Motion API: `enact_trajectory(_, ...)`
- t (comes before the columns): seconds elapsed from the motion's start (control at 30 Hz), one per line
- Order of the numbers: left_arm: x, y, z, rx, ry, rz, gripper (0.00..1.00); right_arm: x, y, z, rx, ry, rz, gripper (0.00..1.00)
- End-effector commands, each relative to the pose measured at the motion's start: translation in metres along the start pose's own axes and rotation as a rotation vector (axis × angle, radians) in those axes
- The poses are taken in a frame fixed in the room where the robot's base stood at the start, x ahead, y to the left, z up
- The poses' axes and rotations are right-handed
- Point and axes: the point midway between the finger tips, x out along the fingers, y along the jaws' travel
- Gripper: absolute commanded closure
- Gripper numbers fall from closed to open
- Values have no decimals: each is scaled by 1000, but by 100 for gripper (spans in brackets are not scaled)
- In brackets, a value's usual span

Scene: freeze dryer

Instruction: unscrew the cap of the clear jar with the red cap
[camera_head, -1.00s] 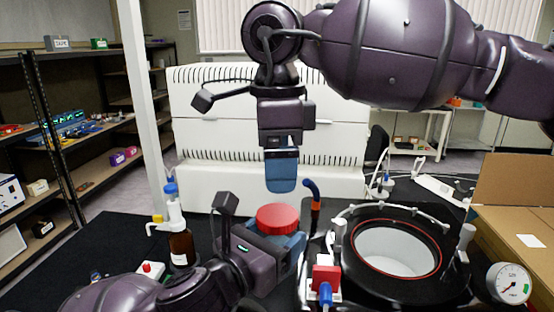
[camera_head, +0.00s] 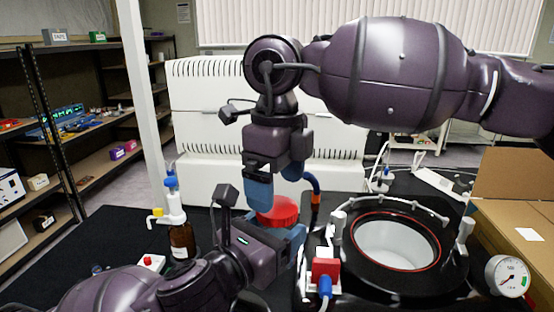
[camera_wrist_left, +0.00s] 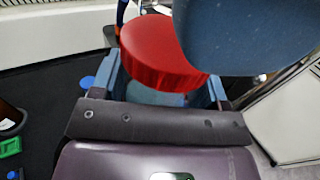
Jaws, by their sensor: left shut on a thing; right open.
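The clear jar (camera_wrist_left: 157,93) shows in the left wrist view between the blue fingers of my left gripper (camera_wrist_left: 165,92), which is shut on it. Its red cap (camera_head: 277,211) is on top, and it also shows in the left wrist view (camera_wrist_left: 160,55). In the head view the jar's body is mostly hidden behind my left gripper (camera_head: 270,240). My right gripper (camera_head: 277,190) is open and points down just above the cap, its blue fingers on either side. One blue finger (camera_wrist_left: 240,30) looms over the cap's right in the left wrist view. I cannot tell whether the fingers touch the cap.
A black chamber with a round opening (camera_head: 397,246) and a gauge (camera_head: 507,277) stand to the right. A brown bottle (camera_head: 181,240) with a pump top is at left, near a small box with a red button (camera_head: 151,262). A cardboard box (camera_head: 520,205) is far right.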

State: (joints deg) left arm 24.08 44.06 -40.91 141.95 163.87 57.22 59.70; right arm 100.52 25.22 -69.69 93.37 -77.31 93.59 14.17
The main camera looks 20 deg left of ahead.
Motion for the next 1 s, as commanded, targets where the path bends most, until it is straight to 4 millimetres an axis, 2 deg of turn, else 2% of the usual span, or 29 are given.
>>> enact_trajectory(0.1, 0, 0, 1, 0, -2, 0, 98, 16, 0, 0, 0, 1, 2, 11)
enact_trajectory(0.3, 0, 0, 1, 0, -2, 0, 98, 32, 1, 0, -1, 0, 2, 11)
enact_trajectory(0.67, 0, 0, 1, 0, -2, 0, 98, 36, 0, 0, -2, 0, 1, 11)
enact_trajectory(1.0, 0, 0, 1, 0, -1, 0, 98, 36, 0, 0, -2, 0, 1, 61)
